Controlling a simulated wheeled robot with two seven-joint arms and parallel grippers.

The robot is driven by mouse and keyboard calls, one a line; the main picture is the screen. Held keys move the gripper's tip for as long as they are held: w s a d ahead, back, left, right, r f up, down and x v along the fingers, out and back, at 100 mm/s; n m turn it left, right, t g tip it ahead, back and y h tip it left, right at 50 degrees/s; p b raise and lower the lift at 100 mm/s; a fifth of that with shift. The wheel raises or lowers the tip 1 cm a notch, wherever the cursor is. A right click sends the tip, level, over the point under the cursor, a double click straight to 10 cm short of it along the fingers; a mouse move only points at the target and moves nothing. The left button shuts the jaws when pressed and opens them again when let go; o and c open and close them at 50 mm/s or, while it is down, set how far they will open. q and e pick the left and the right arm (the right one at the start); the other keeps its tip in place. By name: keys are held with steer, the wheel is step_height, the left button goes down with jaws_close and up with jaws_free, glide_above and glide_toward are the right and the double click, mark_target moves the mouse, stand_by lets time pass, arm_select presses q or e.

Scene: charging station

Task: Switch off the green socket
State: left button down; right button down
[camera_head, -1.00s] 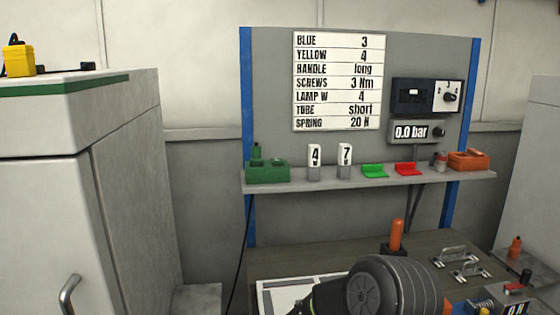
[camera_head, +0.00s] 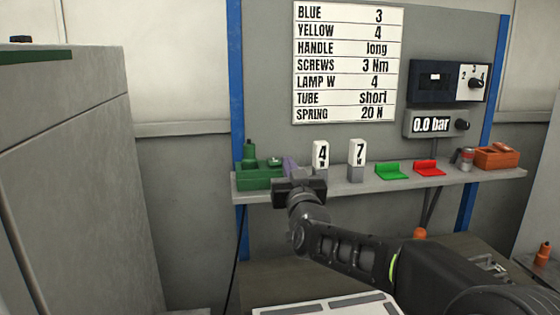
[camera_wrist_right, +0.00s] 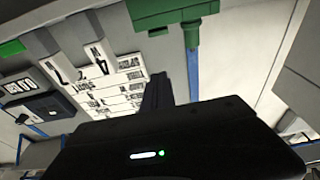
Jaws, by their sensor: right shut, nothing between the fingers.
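The green socket (camera_head: 258,175) is a green box at the left end of the grey shelf, with a green upright part on its left and a small pale part on top at its right. It also shows in the wrist view (camera_wrist_right: 172,10), cut by the top edge. My right gripper (camera_head: 290,165) is shut and empty. Its fingers are just right of the socket in the head view, and the hand hides part of the shelf front. I cannot tell whether the fingers touch the socket. My left gripper is not in view.
Number blocks 4 (camera_head: 321,158) and 7 (camera_head: 356,161) stand right of my gripper. A green holder (camera_head: 390,172), a red holder (camera_head: 429,168) and an orange box (camera_head: 496,157) follow along the shelf (camera_head: 440,181). A grey cabinet (camera_head: 90,180) stands at left.

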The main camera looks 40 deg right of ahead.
steer(key=shift+w, duration=0.1)
step_height(320, 180, up, 2)
steer(key=p, duration=0.5)
glide_above(274, 161)
steer(key=s, duration=0.3)
steer(key=shift+r, duration=0.1)
steer(key=f, duration=0.3)
steer(key=shift+s+a, duration=0.25)
steer(key=shift+s, duration=0.15)
steer(key=shift+s+f, duration=0.1)
steer(key=shift+f, duration=0.6)
